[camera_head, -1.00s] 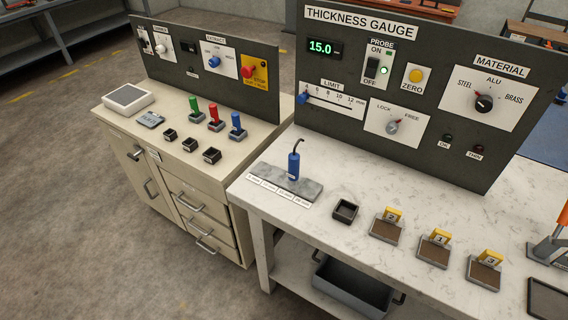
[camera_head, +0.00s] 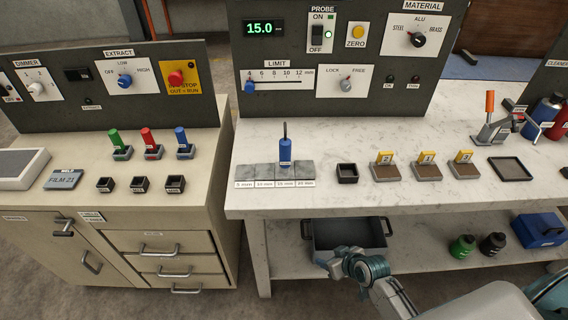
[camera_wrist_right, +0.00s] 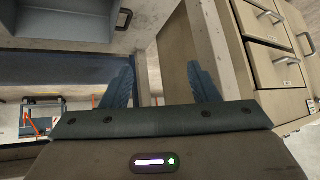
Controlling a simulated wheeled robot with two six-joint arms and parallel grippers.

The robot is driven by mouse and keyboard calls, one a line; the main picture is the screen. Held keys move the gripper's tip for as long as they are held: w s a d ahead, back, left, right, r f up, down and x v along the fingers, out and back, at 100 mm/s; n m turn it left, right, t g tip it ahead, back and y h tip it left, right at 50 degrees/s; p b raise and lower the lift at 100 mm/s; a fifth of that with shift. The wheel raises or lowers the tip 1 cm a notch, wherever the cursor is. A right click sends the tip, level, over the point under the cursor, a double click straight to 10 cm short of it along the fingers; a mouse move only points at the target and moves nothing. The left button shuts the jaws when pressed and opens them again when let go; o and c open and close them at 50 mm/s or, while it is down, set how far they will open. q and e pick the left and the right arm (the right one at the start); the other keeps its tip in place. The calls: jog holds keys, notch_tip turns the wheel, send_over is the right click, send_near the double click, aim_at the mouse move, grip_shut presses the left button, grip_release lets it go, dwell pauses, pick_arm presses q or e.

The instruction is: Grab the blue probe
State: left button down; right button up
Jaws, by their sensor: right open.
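The blue probe (camera_head: 286,152) stands upright on the grey stepped block (camera_head: 256,172) on the marble-topped bench, with a dark stub or cable at its top. The block has thickness labels along its front edge. My right gripper (camera_head: 334,262) is low in front of the bench, below the bench top and apart from the probe. In the right wrist view its two fingers (camera_wrist_right: 163,84) are spread with nothing between them. The probe is not seen in that view. My left gripper is not in view.
A small black holder (camera_head: 347,173) and yellow-numbered blocks (camera_head: 384,166) stand right of the probe. The gauge panel (camera_head: 300,103) rises behind. A grey bin (camera_head: 345,237) is on the lower shelf. The cabinet (camera_head: 110,208) at left holds green, red and blue handles.

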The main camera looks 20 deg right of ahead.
aim_at(290, 146)
jog(key=a+r+n+t+y+b, duration=0.1)
jog(key=a+r+n+y, duration=0.15)
jog(key=r, duration=0.75)
jog(key=a+r+n+t+y, duration=0.1)
jog(key=a+r, duration=0.3)
jog(key=r, duration=0.6)
jog(key=w+r+t+y, duration=0.1)
jog(key=w+r+t, duration=0.1)
jog(key=w, duration=0.3)
jog(key=w+r+t+y+p, duration=0.1)
jog(key=w+r+t, duration=0.1)
jog(key=w+r, duration=0.2)
jog(key=w+r+t+y, duration=0.1)
jog(key=w+r, duration=0.3)
jog(key=w, duration=0.3)
jog(key=shift+w+d+r+t+p, duration=0.1)
jog(key=shift+w+d+t+p, duration=0.2)
jog(key=shift+d+t, duration=0.1)
jog(key=p+x, duration=0.2)
jog(key=x, duration=0.3)
jog(key=shift+w+d+p, duration=0.2)
jog(key=shift+w+p, duration=0.05)
jog(key=shift+p, duration=0.15)
jog(key=shift+w+a, duration=0.1)
jog(key=shift+w, duration=0.05)
grip_shut()
